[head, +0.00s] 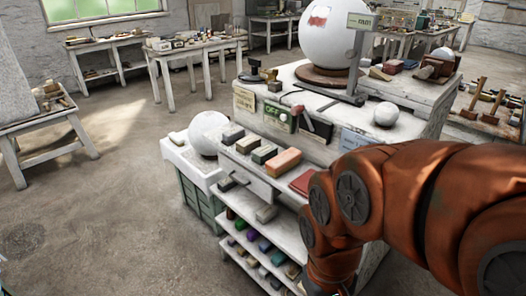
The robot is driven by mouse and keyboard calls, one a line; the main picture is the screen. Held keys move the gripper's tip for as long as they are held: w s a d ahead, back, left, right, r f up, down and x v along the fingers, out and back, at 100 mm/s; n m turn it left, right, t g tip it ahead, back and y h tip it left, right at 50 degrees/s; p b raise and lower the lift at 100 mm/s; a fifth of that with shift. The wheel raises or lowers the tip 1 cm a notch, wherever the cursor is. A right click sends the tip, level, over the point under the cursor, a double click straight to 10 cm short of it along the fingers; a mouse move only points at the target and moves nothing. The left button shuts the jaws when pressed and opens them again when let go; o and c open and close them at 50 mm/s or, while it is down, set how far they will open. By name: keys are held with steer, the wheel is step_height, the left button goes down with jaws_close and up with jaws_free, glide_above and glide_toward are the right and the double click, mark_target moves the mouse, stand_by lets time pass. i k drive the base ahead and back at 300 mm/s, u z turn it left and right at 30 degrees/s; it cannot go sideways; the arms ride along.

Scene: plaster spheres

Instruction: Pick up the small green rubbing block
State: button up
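A row of rubbing blocks lies on the front ledge of the white workbench. A small dull green block (265,154) lies in this row, just left of a larger orange block (283,163). Two greyish blocks lie to its left, one grey-green (248,144) and one darker (233,134). Their colours are close, so the greens are hard to tell apart. My orange arm covers the right side of the bench and bends down to the bottom edge. My gripper is not visible.
A white sphere (209,134) sits on a stand left of the ledge. A large sphere (337,36) and a small one (387,114) sit on the benchtop. A red flat piece (302,183) lies by my arm. Shelves below hold several coloured blocks. Floor at left is clear.

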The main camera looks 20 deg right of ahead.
mark_target(261, 155)
steer(key=u, duration=0.55)
steer(key=k, duration=1.25)
steer(key=z, duration=0.25)
steer(key=i, duration=1.3)
steer(key=u, duration=0.55)
steer(key=i, duration=0.5)
steer(key=u, duration=0.6)
